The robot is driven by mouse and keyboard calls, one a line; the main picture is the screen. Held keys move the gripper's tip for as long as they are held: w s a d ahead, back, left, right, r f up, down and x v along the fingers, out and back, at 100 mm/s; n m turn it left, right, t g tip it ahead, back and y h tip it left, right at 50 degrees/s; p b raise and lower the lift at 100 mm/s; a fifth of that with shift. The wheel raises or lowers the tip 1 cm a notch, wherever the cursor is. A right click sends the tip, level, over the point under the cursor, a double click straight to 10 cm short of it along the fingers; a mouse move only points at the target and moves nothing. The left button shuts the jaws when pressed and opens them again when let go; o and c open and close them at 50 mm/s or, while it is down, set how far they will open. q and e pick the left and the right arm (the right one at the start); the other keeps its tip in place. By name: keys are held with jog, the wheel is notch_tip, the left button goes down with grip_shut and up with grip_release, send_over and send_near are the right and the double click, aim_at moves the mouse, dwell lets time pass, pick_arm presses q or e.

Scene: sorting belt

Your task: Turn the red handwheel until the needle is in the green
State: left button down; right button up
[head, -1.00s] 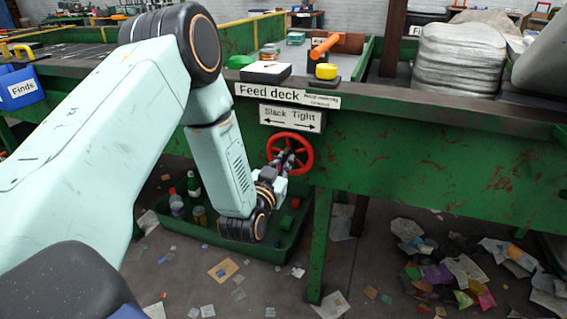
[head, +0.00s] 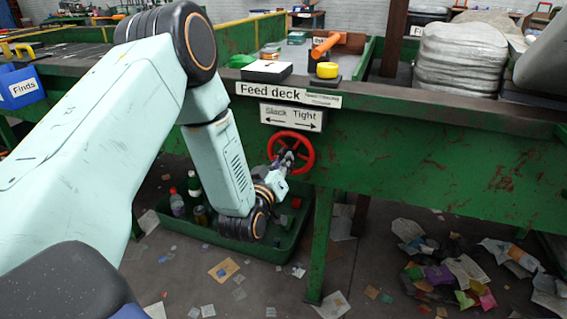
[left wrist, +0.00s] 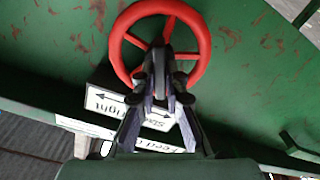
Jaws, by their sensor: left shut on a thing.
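The red handwheel (head: 304,142) is mounted on the green side of the feed deck, below a white "Slack Tight" sign (head: 291,117) with arrows both ways. My left gripper (head: 288,157) is at the wheel, shut on it near its middle. In the left wrist view the fingers (left wrist: 165,70) cover the hub and part of the spokes, and the wheel's rim (left wrist: 205,45) shows around them. The exact contact is hidden. No needle or green zone can be made out. My right gripper is not in view.
A green crate (head: 262,249) with bottles (head: 195,187) stands under the deck. A yellow button (head: 327,70) and an orange-handled thing (head: 325,46) sit on top. Litter (head: 455,270) lies on the floor at right.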

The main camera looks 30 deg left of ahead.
pick_arm(q)
jog(key=shift+n, duration=0.5)
jog(key=c, duration=1.4)
grip_release()
jog(key=v, duration=1.2)
jog(key=shift+a, duration=0.1)
